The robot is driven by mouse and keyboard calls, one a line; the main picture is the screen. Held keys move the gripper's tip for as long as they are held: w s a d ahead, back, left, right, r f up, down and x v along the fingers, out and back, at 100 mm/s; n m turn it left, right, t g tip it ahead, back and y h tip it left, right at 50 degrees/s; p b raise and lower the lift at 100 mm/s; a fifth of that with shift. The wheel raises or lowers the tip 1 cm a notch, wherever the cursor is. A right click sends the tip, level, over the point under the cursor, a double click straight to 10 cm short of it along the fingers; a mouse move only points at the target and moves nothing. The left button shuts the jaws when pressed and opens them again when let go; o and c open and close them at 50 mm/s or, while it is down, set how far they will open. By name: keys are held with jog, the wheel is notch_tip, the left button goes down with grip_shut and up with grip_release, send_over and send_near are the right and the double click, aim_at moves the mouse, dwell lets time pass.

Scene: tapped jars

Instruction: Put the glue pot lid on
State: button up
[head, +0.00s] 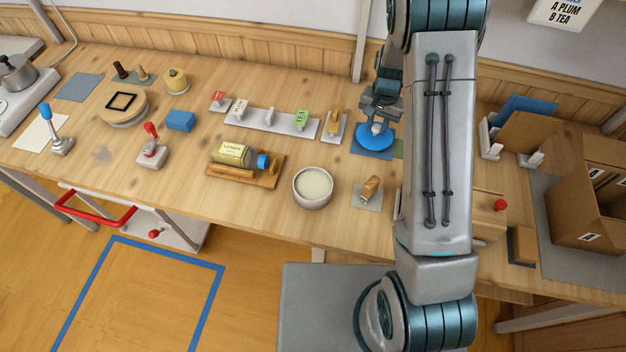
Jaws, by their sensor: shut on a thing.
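The glue pot appears to be the round whitish open pot (313,190) with cream-coloured contents, standing upright at the middle front of the bench. My gripper (376,128) is behind and to the right of it, pointing down, shut on the top of a round blue lid (371,147). The fingers and arm partly hide the lid's top and right side. I cannot tell whether the lid touches the bench or hangs just above it. The pot's mouth is uncovered and in full view.
A wooden stand with a labelled bottle (232,154) lies left of the pot. A brush on a grey pad (368,191) is close to its right. A grey strip with coloured tags (270,122) lies behind. A cardboard box (590,215) stands far right. My arm hides part of the bench.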

jog(key=shift+r+p, duration=1.4)
jog(key=shift+r, duration=1.25)
